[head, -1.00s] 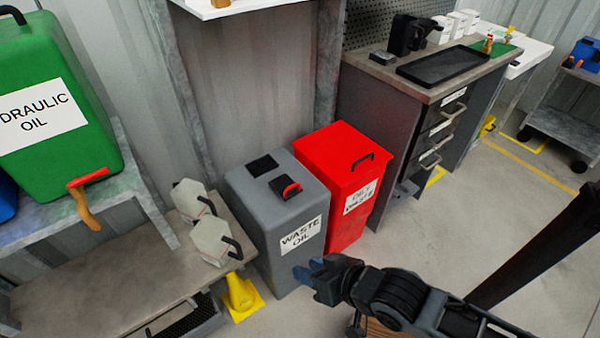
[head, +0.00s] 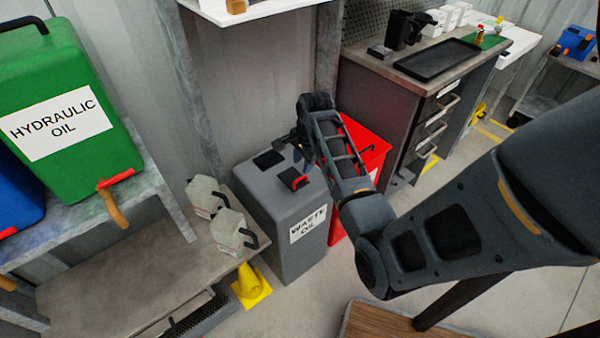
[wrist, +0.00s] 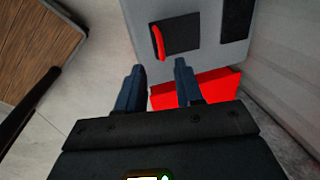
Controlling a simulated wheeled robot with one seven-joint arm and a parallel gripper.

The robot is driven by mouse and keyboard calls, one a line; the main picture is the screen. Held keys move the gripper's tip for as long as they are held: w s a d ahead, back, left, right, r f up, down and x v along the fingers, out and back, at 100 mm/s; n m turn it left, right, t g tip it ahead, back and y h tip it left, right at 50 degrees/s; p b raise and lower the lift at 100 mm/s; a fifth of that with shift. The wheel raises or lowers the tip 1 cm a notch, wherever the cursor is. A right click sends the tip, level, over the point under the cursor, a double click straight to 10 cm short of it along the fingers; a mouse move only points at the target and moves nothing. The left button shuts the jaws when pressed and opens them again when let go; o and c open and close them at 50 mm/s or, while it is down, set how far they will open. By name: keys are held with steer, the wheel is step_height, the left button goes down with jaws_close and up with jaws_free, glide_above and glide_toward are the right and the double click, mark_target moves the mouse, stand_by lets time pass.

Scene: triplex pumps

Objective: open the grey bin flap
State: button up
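The grey bin (head: 285,225), labelled WASTE OIL, stands on the floor. Its small black flap with a red handle (head: 294,179) is on the lid beside a flat black square (head: 268,159). In the wrist view the flap (wrist: 182,36) and its red handle (wrist: 158,43) show on the grey lid (wrist: 205,63). My gripper (wrist: 159,80) is open and empty, its two dark blue fingers pointing at the lid just short of the handle.
The red bin (head: 366,147) stands right beside the grey bin, partly behind my arm. A low bench (head: 120,270) with two pale canisters (head: 229,231) is to the left, a yellow cone (head: 249,284) in front. A workbench (head: 386,105) stands behind on the right.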

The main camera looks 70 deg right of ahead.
mark_target(299, 179)
steer(key=shift+w+d+f, duration=0.15)
steer(key=shift+w+f, duration=0.05)
steer(key=shift+f, duration=1.05)
steer(key=shift+w+d+f, duration=0.2)
steer(key=shift+w+f, duration=0.05)
steer(key=shift+f, duration=1)
steer(key=shift+w+d+f, duration=0.15)
steer(key=shift+w+f, duration=0.05)
steer(key=shift+f, duration=1.05)
jaws_close()
